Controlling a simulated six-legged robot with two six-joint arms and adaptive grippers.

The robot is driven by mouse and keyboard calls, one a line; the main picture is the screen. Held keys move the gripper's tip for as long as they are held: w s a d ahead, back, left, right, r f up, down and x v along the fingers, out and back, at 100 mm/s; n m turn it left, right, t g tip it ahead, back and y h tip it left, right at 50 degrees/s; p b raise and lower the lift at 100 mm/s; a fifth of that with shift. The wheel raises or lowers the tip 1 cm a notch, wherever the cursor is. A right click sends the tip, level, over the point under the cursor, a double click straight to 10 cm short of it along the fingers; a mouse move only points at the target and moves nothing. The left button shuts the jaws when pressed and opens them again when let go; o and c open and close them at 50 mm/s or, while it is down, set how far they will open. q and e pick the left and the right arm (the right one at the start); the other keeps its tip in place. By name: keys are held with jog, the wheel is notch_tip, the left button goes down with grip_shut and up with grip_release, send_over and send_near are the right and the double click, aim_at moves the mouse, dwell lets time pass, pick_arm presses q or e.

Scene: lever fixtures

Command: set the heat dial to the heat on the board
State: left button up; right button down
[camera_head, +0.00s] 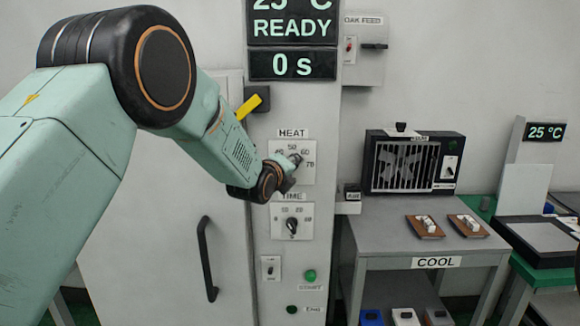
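The heat dial (296,160) sits on a white plate under the label HEAT on the grey control panel. Its scale shows 50, 60 and 70, with a partly covered number at the left. My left gripper (288,181) is at the dial's lower edge, seen from behind my wrist. My arm hides its fingers, so I cannot tell whether they are open or touch the knob. The dial's pointer direction is unclear. A black display (292,28) above reads 25 °C READY, its top cut off. My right gripper is not in view.
The time dial (291,227) is just below, with a switch (271,267) and green button (310,276) lower down. A yellow lever (248,107) is close above my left forearm. A cabinet door handle (207,259) is at left. The COOL table (385,240) stands right.

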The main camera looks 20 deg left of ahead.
pick_arm(q)
jog(key=shift+m+y, duration=0.3)
jog(key=shift+m, duration=0.3)
jog(key=shift+g, duration=0.3)
jog(key=o, duration=1.2)
jog(key=shift+c, duration=0.2)
jog(key=shift+s, duration=0.1)
jog(key=v, duration=1.2)
jog(key=shift+d, duration=0.1)
